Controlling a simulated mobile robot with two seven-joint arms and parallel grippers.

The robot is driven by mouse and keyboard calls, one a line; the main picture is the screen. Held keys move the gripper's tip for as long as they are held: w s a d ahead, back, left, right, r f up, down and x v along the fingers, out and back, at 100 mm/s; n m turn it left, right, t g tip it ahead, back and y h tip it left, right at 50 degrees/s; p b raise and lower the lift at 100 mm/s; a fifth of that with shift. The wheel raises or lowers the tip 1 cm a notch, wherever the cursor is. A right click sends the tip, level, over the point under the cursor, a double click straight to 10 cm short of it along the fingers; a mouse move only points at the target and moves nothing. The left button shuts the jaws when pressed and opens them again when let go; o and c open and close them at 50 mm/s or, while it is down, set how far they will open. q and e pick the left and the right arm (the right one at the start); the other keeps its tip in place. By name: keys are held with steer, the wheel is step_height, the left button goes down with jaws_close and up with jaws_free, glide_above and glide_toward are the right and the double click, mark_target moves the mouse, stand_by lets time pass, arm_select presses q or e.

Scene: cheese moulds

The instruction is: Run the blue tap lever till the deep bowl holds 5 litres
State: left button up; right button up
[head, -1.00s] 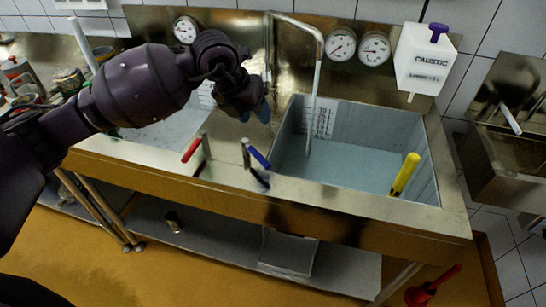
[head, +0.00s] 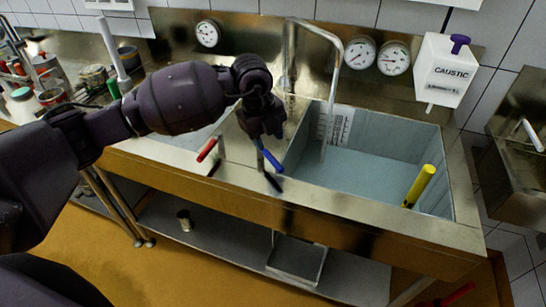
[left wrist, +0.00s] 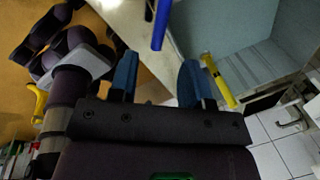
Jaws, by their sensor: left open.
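The blue tap lever (head: 270,158) stands on the front rim of the steel sink, beside the deep bowl. My left gripper (head: 264,133) is just above and behind the blue lever. In the left wrist view its blue fingers (left wrist: 157,75) are apart and empty, with the lever (left wrist: 160,25) beyond them. My right gripper is not in view.
A red lever (head: 207,149) stands left of the blue one. A caustic dispenser (head: 446,70) and round gauges (head: 360,53) are on the back wall. Jars and bottles (head: 50,97) crowd the counter at far left. A small steel basin (head: 520,150) hangs at right.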

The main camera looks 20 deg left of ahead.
mark_target(273, 160)
arm_select(q)
steer(key=f, duration=0.5)
steer(key=w+d+f, duration=0.1)
steer(key=f, duration=0.1)
steer(key=shift+w+f, duration=0.1)
steer(key=shift+f, duration=0.3)
jaws_close()
